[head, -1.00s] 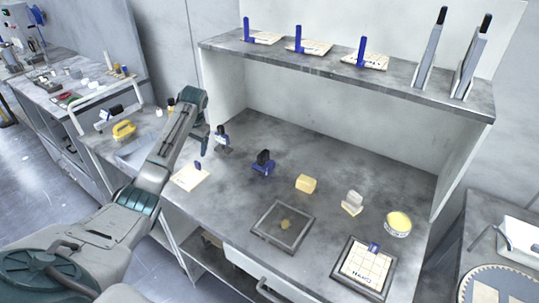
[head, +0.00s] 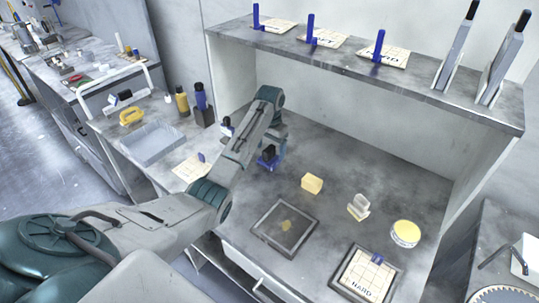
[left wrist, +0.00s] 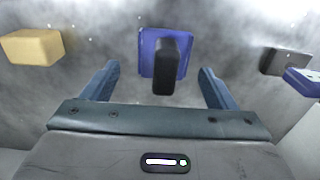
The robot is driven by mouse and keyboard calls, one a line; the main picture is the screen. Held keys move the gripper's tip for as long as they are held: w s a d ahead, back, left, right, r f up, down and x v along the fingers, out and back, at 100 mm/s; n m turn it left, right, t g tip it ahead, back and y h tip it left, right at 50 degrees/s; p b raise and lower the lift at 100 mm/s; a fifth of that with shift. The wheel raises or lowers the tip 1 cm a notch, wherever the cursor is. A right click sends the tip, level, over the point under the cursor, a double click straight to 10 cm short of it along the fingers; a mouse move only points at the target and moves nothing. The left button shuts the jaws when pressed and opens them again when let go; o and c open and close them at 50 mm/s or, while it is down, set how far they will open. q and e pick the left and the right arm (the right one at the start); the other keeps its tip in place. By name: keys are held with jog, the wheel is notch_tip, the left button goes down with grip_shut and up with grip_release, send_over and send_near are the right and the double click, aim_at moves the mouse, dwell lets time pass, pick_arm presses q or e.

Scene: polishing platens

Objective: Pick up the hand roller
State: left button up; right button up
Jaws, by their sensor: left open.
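A blue piece with a black upright grip, which looks like the hand roller (head: 268,160), stands on the grey bench. My left gripper (head: 274,145) is over it, pointing down, and partly hides it in the head view. In the left wrist view the roller (left wrist: 165,58) shows its blue base and black grip, lying between the two fingers of the open left gripper (left wrist: 158,72). I see no finger closed on it. My right gripper is not in view.
A small black-and-blue tool (head: 227,126) stands left. A shelf (head: 350,65) overhangs the bench back.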

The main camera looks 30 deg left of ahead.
aim_at(269, 155)
pick_arm(q)
jog(key=f, duration=0.1)
jog(key=f+p, duration=0.1)
jog(key=f, duration=0.1)
jog(key=shift+a+f, duration=0.25)
jog(key=shift+f, duration=0.35)
jog(key=shift+c, duration=0.7)
jog(key=c, duration=1.1)
jog(key=shift+c, duration=0.4)
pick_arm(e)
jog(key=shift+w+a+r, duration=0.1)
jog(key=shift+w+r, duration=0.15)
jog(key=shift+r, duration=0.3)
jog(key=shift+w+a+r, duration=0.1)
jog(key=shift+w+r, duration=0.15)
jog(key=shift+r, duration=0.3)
pick_arm(q)
jog(key=shift+r, duration=0.1)
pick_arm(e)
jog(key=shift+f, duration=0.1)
